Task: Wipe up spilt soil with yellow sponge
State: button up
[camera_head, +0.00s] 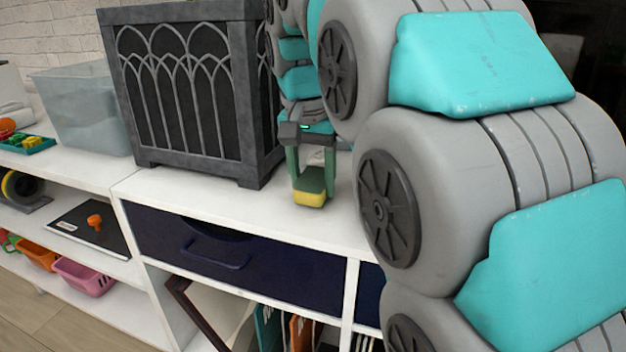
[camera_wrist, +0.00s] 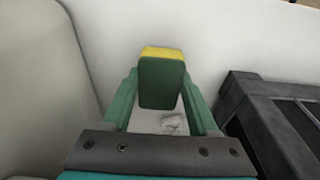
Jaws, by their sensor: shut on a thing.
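The yellow sponge (camera_head: 309,198) has a dark green scouring side, which faces the camera in the wrist view (camera_wrist: 161,82). My gripper (camera_head: 310,181) is shut on the sponge, with one green finger on each side of it. The sponge is over the white cabinet top (camera_head: 240,209), close to its front edge; I cannot tell whether it touches the surface.
A dark grey box with arched panels (camera_head: 185,90) stands just left of my gripper and shows at the right in the wrist view (camera_wrist: 270,120). A translucent bin (camera_head: 85,110) stands farther left. My arm hides the right side. A navy drawer (camera_head: 240,258) is below.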

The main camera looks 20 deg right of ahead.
aim_at(312, 179)
jog(key=shift+s+a+f, duration=0.1)
jog(key=shift+s+f, duration=0.05)
jog(key=shift+a+r+p, duration=0.1)
jog(key=shift+r+p, duration=0.2)
jog(key=shift+r, duration=0.15)
jog(key=shift+s+a+r+p, duration=0.1)
jog(key=shift+r+p, duration=0.55)
jog(key=shift+r, duration=0.5)
jog(key=shift+s+r+p, duration=0.1)
jog(key=shift+r+p, duration=0.5)
jog(key=shift+r, duration=0.55)
jog(key=shift+r+p, duration=0.5)
jog(key=shift+r, duration=1.05)
jog(key=shift+f, duration=0.1)
